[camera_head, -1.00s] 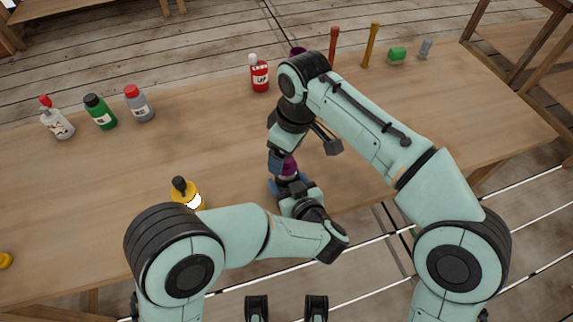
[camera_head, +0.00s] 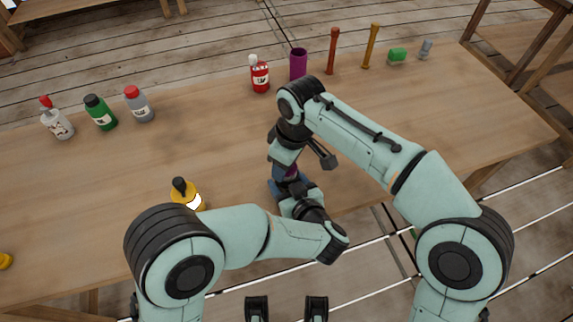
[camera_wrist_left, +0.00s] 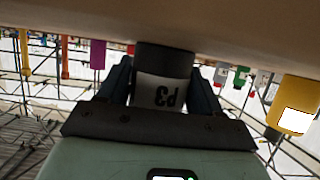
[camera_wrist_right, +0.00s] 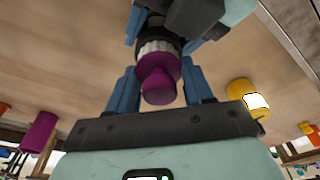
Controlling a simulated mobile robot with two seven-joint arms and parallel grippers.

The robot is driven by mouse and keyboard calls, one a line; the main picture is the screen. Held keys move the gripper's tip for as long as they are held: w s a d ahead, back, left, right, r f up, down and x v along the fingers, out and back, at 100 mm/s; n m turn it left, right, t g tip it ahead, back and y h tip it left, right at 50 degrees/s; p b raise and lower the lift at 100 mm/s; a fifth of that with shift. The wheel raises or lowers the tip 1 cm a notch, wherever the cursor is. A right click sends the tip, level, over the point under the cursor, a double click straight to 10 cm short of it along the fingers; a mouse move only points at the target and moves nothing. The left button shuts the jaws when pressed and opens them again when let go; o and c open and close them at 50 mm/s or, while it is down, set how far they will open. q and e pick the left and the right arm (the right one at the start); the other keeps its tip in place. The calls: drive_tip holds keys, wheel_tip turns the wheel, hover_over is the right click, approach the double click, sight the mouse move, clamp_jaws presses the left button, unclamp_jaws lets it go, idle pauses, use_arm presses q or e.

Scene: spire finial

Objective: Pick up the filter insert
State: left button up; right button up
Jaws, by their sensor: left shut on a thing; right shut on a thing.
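My left gripper (camera_wrist_left: 160,85) is shut on a dark-topped canister (camera_wrist_left: 158,92) with a white band marked "P3". My right gripper (camera_wrist_right: 158,88) is shut on a purple stepped piece (camera_wrist_right: 158,68), which is lined up against the canister's pale ribbed collar (camera_wrist_right: 158,46). Whether the two parts are joined, I cannot tell. In the head view the left gripper (camera_head: 282,187) is low and the right gripper (camera_head: 284,160) just above it, mostly hiding both parts. A purple cylinder (camera_head: 298,64) stands at the table's back. Which purple part is the filter insert is unclear.
A red-labelled bottle (camera_head: 260,76), an orange spindle (camera_head: 333,50) and a yellow spindle (camera_head: 371,45) stand along the table's back. Green (camera_head: 100,112) and grey (camera_head: 139,104) bottles are at left. A yellow bottle (camera_head: 187,194) stands near my left arm.

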wheel_tip(320, 180, up, 13)
idle(0.8)
use_arm(q)
drive_tip(key=o, duration=1.2)
drive_tip(key=v, duration=1.2)
